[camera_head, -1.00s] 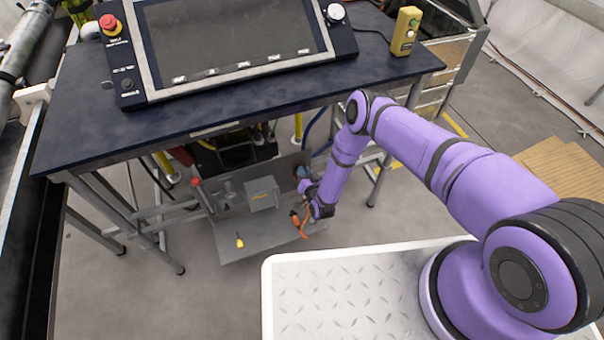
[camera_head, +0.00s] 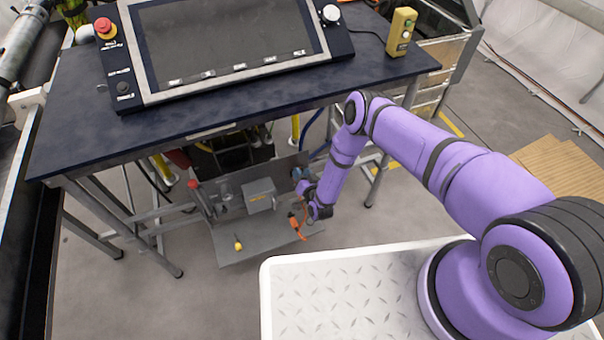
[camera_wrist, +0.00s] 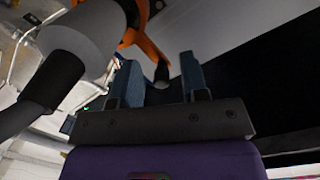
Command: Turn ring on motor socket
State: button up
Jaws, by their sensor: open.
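My gripper (camera_wrist: 163,80) is open, its two blue fingers apart at the middle of the wrist view. A small dark tip (camera_wrist: 161,75) shows in the gap between them; I cannot tell if it is touched. An orange cable (camera_wrist: 148,45) runs just beyond the fingers. A large grey cylinder (camera_wrist: 82,38) with a dark end is at the upper left. I cannot make out which part is the motor socket or its ring. In the head view my gripper is small and partly hidden beside the grey panel (camera_head: 235,240) under the table, near the orange cable (camera_head: 299,222).
A dark table (camera_head: 80,130) with a control screen (camera_head: 225,45) stands above the panel. A grey box (camera_head: 259,195), a red-topped post (camera_head: 198,195) and a yellow-tipped item (camera_head: 238,244) are on the panel. Table legs (camera_head: 125,230) stand to its left. Open floor (camera_head: 110,295) lies in front.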

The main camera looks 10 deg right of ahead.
jog(key=v, duration=1)
jog(key=shift+s+d, duration=0.15)
jog(key=shift+s, duration=0.2)
jog(key=shift+r, duration=0.1)
